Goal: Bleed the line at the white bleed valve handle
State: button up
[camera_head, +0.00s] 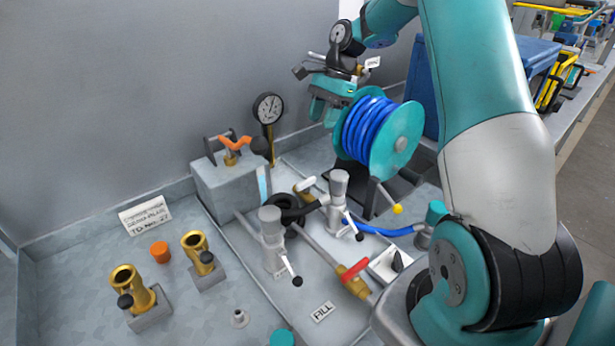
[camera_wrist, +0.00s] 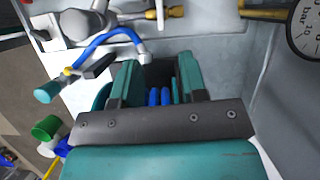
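My gripper (camera_head: 328,108) is up at the back, above and left of the blue hose reel (camera_head: 372,130). In the wrist view its two teal fingers (camera_wrist: 158,78) stand apart with nothing held; blue hose coils show beyond the gap. I cannot surely tell which part is the white bleed valve handle. A pale strip (camera_head: 262,186) stands upright beside the brass fitting below the round gauge (camera_head: 268,108). A small white piece (camera_head: 373,62) shows beside my wrist; I cannot tell what it belongs to. My gripper touches neither strip nor gauge.
Grey lever valves (camera_head: 270,238) stand mid-bench, with a red-handled valve (camera_head: 354,270) in front. A grey block (camera_head: 229,183) carries an orange wing handle (camera_head: 236,142). Brass fittings (camera_head: 128,280) stand at the left. A blue case (camera_head: 530,62) is behind my arm.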

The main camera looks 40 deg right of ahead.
jog(key=d, duration=0.2)
jog(key=m+p, duration=0.1)
jog(key=p, duration=0.1)
send_near(306, 180)
jog(key=x, duration=0.9)
jog(key=shift+s+a+f, duration=0.1)
grip_shut()
